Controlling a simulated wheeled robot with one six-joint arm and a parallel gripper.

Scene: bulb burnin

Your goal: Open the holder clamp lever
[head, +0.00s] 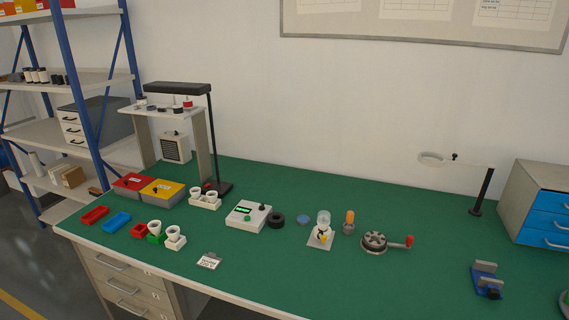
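A small holder stands on a pale square plate (313,243) near the middle of the green bench, with a clear rounded glass piece (324,218) on top. A small yellow part (323,238) sits low on its front; I cannot tell if it is the clamp lever or how it is set. To its right, a round grey fixture (373,243) with dark spots has an arm ending in a red knob (409,241) that points right. I cannot tell which of the two carries the clamp lever. My gripper is not in view.
An orange-topped piece (349,221) stands between the two fixtures. A white meter box (248,216) and black ring (276,221) are to the left. A blue vise (487,279) and a lamp post (481,192) are at right. The bench's front middle is clear.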

